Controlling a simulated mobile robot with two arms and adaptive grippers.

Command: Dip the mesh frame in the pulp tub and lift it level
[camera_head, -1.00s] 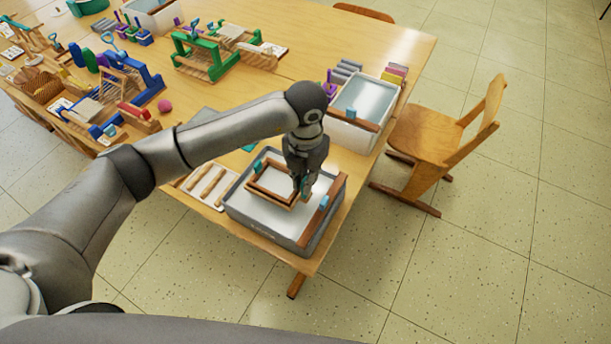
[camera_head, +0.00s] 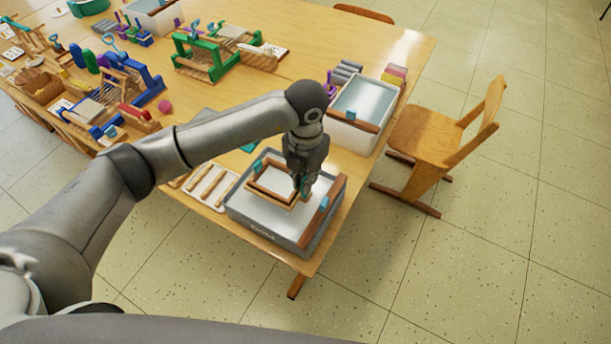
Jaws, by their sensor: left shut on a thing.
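The pulp tub (camera_head: 243,216) is a grey tub filled with whitish liquid, standing at the near corner of the wooden table. The mesh frame (camera_head: 270,197), wooden with a pale middle, is over the tub's far left part, near the liquid. I cannot tell whether it touches the liquid. It looks roughly level. My left gripper (camera_head: 303,190) points down and is shut on the frame's right side. The gripper and arm hide part of the frame and the tub's far edge. My right gripper is not in view.
A wooden bar (camera_head: 325,212) with a blue clip lies along the tub's right side. A white tray (camera_head: 213,188) with wooden rollers is at left. A second tub (camera_head: 365,100) stands behind, with a chair (camera_head: 430,140) to the right. Looms fill the table's far left.

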